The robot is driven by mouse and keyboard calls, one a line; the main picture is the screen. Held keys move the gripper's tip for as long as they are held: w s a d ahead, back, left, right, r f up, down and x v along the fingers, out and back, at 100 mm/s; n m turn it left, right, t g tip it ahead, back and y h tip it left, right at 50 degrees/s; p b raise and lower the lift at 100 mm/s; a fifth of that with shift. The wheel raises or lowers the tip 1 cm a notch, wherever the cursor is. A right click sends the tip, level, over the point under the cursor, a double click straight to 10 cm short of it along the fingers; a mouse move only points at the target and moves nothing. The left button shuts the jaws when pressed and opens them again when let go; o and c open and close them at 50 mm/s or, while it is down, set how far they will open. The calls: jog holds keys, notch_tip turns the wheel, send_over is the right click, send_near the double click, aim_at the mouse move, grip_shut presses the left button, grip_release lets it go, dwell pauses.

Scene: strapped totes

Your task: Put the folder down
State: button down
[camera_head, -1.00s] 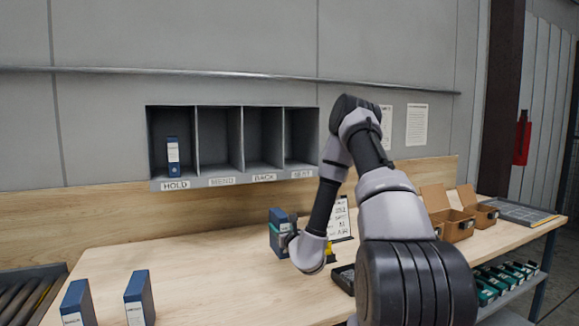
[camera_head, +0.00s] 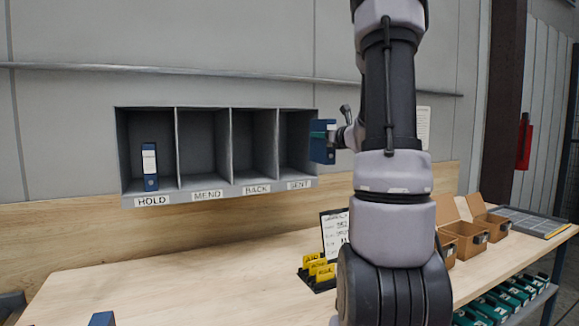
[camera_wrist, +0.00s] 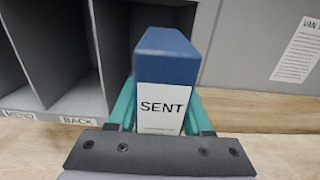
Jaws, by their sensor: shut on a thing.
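My gripper (camera_wrist: 160,115) is shut on a blue folder (camera_wrist: 166,57) whose white label reads SENT. In the head view the folder (camera_head: 322,142) is held up in the air at the right end of the wall rack (camera_head: 225,189), near the mouth of the SENT compartment. I cannot tell whether it touches the rack. The rack has compartments labelled HOLD, MEND, BACK and SENT. Another blue folder (camera_head: 150,168) stands upright in HOLD. MEND, BACK and the visible part of SENT look empty. My gripper (camera_head: 330,136) is partly hidden by the folder in the head view.
The wooden table (camera_head: 180,270) has a wide clear area below the rack. A board with a paper list (camera_head: 335,234) and yellow tabs (camera_head: 318,268) stand on it. Open cardboard boxes (camera_head: 466,238) are at the right. Part of another blue folder (camera_head: 102,319) shows at the front left.

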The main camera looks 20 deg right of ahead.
jog(key=w, duration=1.8)
notch_tip(320, 180, down, 7)
jog(key=shift+w+a, duration=0.35)
jog(key=shift+w, duration=0.1)
jog(key=shift+f, duration=0.15)
jog(key=shift+c, duration=1.6)
grip_release()
jog(key=shift+f, duration=0.1)
